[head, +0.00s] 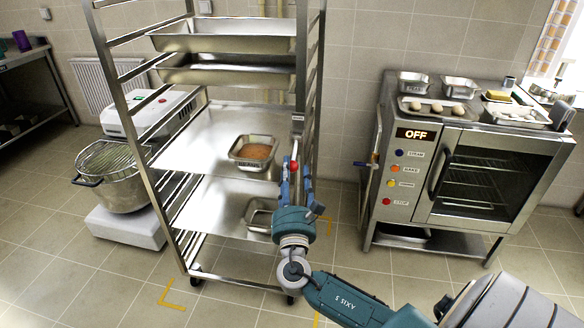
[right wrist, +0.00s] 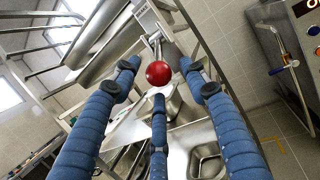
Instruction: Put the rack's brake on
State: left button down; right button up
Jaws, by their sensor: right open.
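The metal rack (head: 190,262) stands upright at the middle left of the head view. On its right front post is a pale bracket (head: 297,124), with a short lever running down to a red ball knob (head: 293,166). The knob also shows large in the right wrist view (right wrist: 158,73). My right gripper (head: 296,176) is open, with its blue fingers spread around the knob's sides and below it. I cannot tell if any finger touches it. The gripper hides part of the right post. My left gripper is not in view.
The rack bears empty trays above and a filled pan (head: 257,152) on a middle shelf. An oven (head: 470,180) marked OFF stands to the right. A large pot (head: 112,175) is at the left. Yellow floor marks (head: 172,298) lie by the rack. Floor in front is clear.

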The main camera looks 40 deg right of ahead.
jog(key=v, duration=0.9)
jog(key=shift+s, duration=0.25)
jog(key=shift+a+f, duration=0.15)
jog(key=shift+f, duration=0.05)
notch_tip(320, 180, down, 23)
jog(key=m+g+y, duration=0.3)
jog(key=g+y, duration=0.1)
jog(key=g, duration=0.1)
jog(key=s+a+f+m+g+y, duration=0.15)
jog(key=s+f, duration=0.25)
jog(key=f, duration=0.5)
jog(key=s+f+m+g+y, duration=0.25)
jog(key=s+f, duration=0.25)
jog(key=f, duration=0.3)
jog(key=s+a+f+m+g+y, duration=0.1)
jog(key=s+f+m, duration=0.4)
jog(key=s, duration=0.6)
jog(key=s+a+f+m+g+y, duration=0.2)
jog(key=s+a+f+m, duration=0.4)
jog(key=s+f, duration=0.3)
jog(key=s+a+f+m+g+y, duration=0.1)
jog(key=s+a+f+m+g, duration=0.2)
jog(key=s, duration=0.9)
notch_tip(320, 180, down, 5)
jog(key=a+m, duration=0.1)
jog(key=m, duration=0.2)
jog(key=shift+s+g+y, duration=0.3)
jog(key=shift+g, duration=0.1)
